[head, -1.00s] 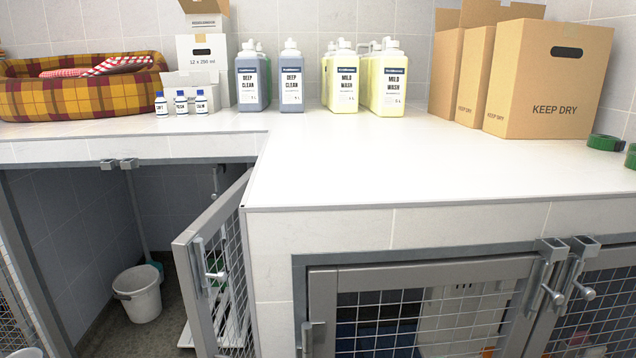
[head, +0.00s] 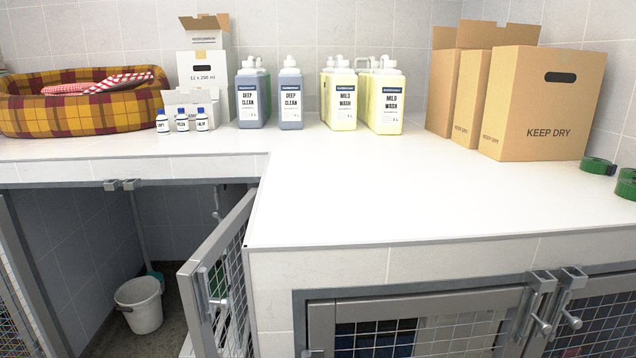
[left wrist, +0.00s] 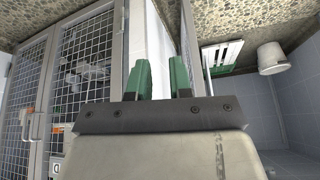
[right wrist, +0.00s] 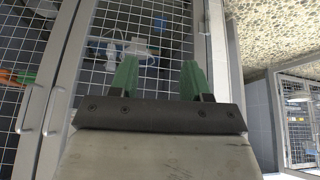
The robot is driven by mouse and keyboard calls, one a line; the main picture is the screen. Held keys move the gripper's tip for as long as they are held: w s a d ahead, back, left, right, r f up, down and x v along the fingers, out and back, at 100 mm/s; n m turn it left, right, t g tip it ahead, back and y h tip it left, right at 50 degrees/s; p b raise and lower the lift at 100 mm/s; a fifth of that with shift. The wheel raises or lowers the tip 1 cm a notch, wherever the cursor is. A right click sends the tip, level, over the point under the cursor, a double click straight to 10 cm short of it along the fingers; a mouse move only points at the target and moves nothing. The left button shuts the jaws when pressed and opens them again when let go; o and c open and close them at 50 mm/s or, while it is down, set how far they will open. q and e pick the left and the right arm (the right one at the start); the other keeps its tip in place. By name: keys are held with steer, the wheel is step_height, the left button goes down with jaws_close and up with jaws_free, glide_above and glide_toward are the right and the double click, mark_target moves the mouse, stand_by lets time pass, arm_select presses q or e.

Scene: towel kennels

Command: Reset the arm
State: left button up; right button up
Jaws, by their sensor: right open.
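Neither of my arms shows in the head view. My left gripper (left wrist: 162,78) shows in the left wrist view with its two green fingers apart and nothing between them. A pale wall edge and the kennel fronts lie beyond it. My right gripper (right wrist: 158,82) shows in the right wrist view with its green fingers spread wide and empty. It faces a closed mesh kennel door (right wrist: 150,45).
A white counter (head: 350,190) holds a plaid pet bed (head: 75,112), detergent bottles (head: 291,103) and cardboard boxes (head: 545,110). An open mesh door (head: 215,270) juts out below. A white bucket (head: 140,305) stands in the open kennel. The counter's middle is clear.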

arm_select(q)
steer(key=s+a+f+g+p, duration=0.1)
steer(key=s+f+g+p, duration=0.1)
steer(key=s+f+p, duration=0.55)
arm_select(e)
steer(key=s+d+f+g+p, duration=0.1)
steer(key=s+f+g+p, duration=0.1)
steer(key=s+f, duration=0.5)
arm_select(q)
steer(key=s+a+f+g+p, duration=0.1)
steer(key=s+f+p, duration=0.1)
steer(key=s+p, duration=0.2)
steer(key=s+a+f+g+p, duration=0.1)
steer(key=s+p, duration=0.3)
steer(key=s, duration=0.7)
steer(key=shift+a+f+y, duration=0.4)
steer(key=shift+a+f, duration=0.05)
steer(key=shift+a, duration=0.25)
arm_select(e)
steer(key=s+d+f+g, duration=0.1)
steer(key=s+f, duration=0.1)
steer(key=s, duration=0.6)
steer(key=s+d+f+g, duration=0.1)
steer(key=s+d+f, duration=0.1)
steer(key=s, duration=0.5)
steer(key=shift+s+d+f+h, duration=0.2)
steer(key=shift+s+h, duration=0.15)
steer(key=shift+h, duration=0.05)
